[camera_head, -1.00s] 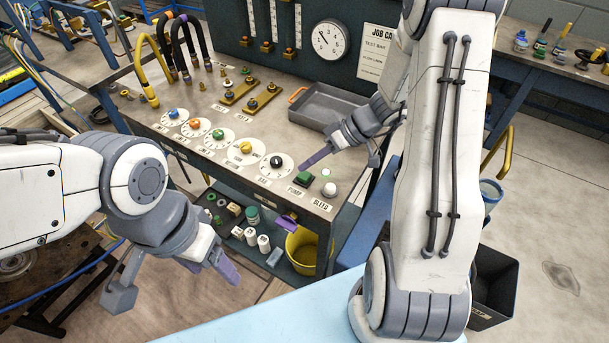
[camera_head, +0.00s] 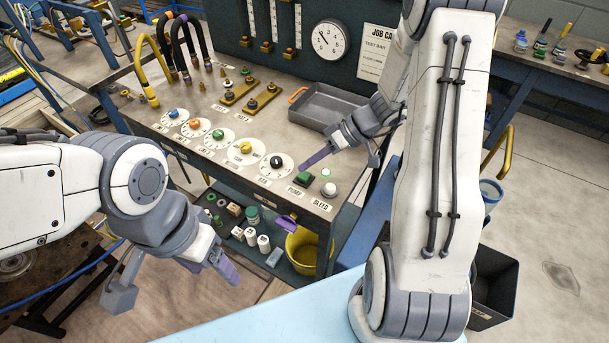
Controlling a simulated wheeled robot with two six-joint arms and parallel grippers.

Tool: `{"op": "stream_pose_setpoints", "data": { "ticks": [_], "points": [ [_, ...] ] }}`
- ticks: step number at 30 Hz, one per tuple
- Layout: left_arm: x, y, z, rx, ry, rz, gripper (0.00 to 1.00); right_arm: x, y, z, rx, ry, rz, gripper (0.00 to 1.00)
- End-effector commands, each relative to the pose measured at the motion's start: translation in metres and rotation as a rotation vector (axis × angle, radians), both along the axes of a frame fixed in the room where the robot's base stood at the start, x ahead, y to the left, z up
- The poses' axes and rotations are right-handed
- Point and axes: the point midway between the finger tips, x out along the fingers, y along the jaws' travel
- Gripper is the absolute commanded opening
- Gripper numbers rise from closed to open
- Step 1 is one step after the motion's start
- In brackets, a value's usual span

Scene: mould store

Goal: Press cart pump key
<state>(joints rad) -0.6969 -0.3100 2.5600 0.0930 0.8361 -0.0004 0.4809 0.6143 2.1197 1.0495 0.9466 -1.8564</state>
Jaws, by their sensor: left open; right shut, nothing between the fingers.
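The pump key is a green square button (camera_head: 303,178) on the cart's top (camera_head: 210,150), near its front right corner, above the label PUMP (camera_head: 296,191). A pale round knob (camera_head: 329,189) beside it stands above the label BLEED. My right gripper (camera_head: 302,168) is shut and empty, its purple fingertips pointing left and down just above and behind the green key. I cannot tell whether the tips touch the key. My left gripper (camera_head: 232,273) is open and empty, low in front of the cart, away from the panel.
A row of dials with coloured knobs (camera_head: 278,161) runs left of the key. A grey tray (camera_head: 338,107) lies behind my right gripper. A yellow bucket (camera_head: 303,251) and small containers stand on the shelf below. A gauge (camera_head: 330,40) is on the backboard.

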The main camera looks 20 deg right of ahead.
Motion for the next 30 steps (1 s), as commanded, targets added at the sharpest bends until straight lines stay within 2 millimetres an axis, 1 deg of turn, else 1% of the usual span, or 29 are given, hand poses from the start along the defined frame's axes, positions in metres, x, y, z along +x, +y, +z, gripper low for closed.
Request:
{"op": "stream_pose_setpoints", "data": {
  "ticks": [10,20,30],
  "points": [
    [0.0,0.0,-0.002,0.0,0.0,0.0,0.69,0.0,0.0,-0.001,0.0,0.0,0.0,0.0],
    [0.0,0.0,-0.017,0.0,0.0,0.0,0.69,0.0,0.0,-0.01,0.0,-0.001,0.001,0.0],
    [0.0,0.0,-0.017,0.0,0.0,0.0,0.69,0.0,0.0,-0.009,0.0,0.0,0.0,0.0]
  ]
}}
